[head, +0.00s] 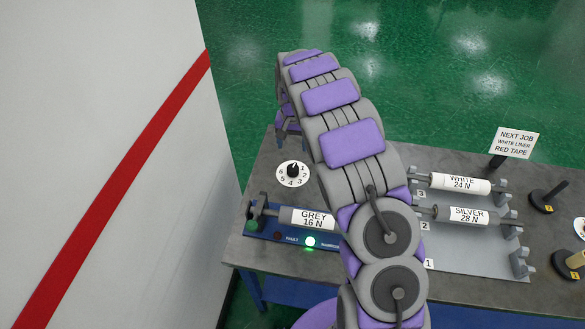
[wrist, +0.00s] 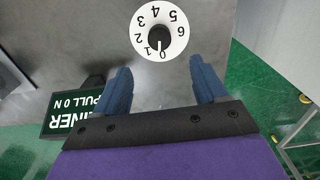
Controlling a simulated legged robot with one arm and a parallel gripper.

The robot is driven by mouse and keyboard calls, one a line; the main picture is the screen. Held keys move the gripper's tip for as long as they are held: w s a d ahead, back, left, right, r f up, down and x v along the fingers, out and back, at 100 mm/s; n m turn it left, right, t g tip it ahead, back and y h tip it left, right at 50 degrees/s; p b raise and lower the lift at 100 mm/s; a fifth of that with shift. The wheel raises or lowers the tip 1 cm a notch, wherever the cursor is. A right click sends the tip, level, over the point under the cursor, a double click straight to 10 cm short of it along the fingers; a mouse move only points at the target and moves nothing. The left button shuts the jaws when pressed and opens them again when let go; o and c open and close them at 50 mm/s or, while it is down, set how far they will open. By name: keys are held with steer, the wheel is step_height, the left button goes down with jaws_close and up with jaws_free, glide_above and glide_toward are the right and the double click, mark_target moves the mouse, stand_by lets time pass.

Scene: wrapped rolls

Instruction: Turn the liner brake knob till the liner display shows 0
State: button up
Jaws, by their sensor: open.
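The liner brake knob (wrist: 158,31) is black and sits in the middle of a white dial (wrist: 178,46). Its white pointer is at the 0 mark in the wrist view. The knob also shows in the head view (head: 293,171), left of my arm. My gripper (wrist: 163,84) is open and empty. Its blue fingertips are apart from the knob, which lies beyond them.
A grey roll (head: 313,217) sits at the bench's front left beside a lit green lamp (head: 310,242). White (head: 459,183) and silver (head: 463,215) rolls lie on a rack at right. A job sign (head: 515,143) stands behind them. A white wall (head: 110,150) rises at left.

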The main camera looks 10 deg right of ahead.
mark_target(293, 168)
step_height(293, 168, down, 13)
steer(key=shift+r+b, duration=0.1)
steer(key=shift+b, duration=0.7)
